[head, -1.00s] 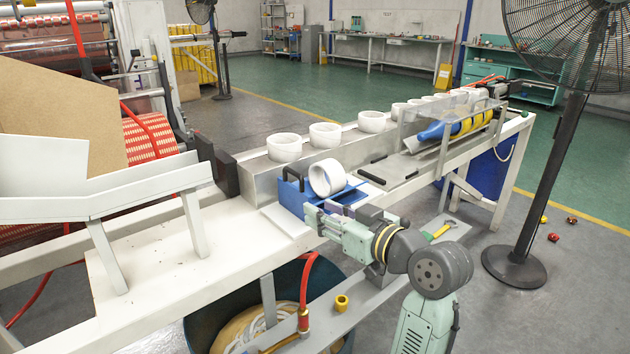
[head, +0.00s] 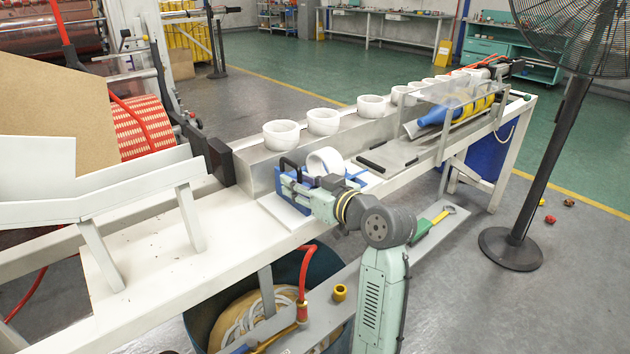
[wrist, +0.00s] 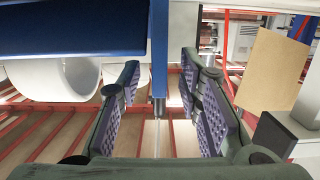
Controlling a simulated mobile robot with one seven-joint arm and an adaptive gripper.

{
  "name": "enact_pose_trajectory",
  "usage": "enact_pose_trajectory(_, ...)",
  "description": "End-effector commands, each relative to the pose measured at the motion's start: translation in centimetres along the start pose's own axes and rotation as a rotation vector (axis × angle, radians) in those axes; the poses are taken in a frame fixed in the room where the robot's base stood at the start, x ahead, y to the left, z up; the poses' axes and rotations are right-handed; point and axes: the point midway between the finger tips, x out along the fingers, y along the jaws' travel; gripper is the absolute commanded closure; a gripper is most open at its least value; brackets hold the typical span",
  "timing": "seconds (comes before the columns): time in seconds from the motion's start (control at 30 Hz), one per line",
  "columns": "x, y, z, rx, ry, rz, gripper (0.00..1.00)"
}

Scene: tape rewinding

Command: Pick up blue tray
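The blue tray (head: 364,184) sits on the white bench, partly hidden behind my gripper in the head view. Its black handle (head: 289,163) shows at the left end. A white tape roll (head: 325,161) rests in the tray. My gripper (head: 287,184) is at the near left side of the tray. In the wrist view my gripper (wrist: 165,78) is open, with purple padded fingers apart. A narrow blue part of the tray (wrist: 159,45) shows between the fingers; I cannot tell whether they touch it. A broad blue tray face (wrist: 70,32) fills the upper left, near the white roll (wrist: 60,78).
Several white rolls (head: 323,122) stand on the metal ledge behind the tray. A grey plate with black handles (head: 400,154) lies to the right. A white chute (head: 100,196) stands at left. A black fan (head: 545,150) stands on the floor at right.

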Motion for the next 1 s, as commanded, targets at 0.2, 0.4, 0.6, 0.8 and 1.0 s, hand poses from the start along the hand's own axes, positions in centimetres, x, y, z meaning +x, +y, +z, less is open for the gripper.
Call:
enact_pose_trajectory(0.2, 1.2, -0.01, 0.05, -0.001, 0.0, 0.001, 0.68)
enact_pose_trajectory(0.4, 1.17, -0.01, 0.06, -0.001, 0.0, 0.001, 0.72)
enact_pose_trajectory(0.6, 1.15, 0.0, 0.05, -0.001, 0.0, 0.001, 0.85)
enact_pose_trajectory(0.8, 1.14, 0.0, 0.05, 0.0, 0.0, 0.001, 0.98)
enact_pose_trajectory(1.0, 1.14, 0.0, 0.05, 0.0, 0.0, 0.001, 1.0)
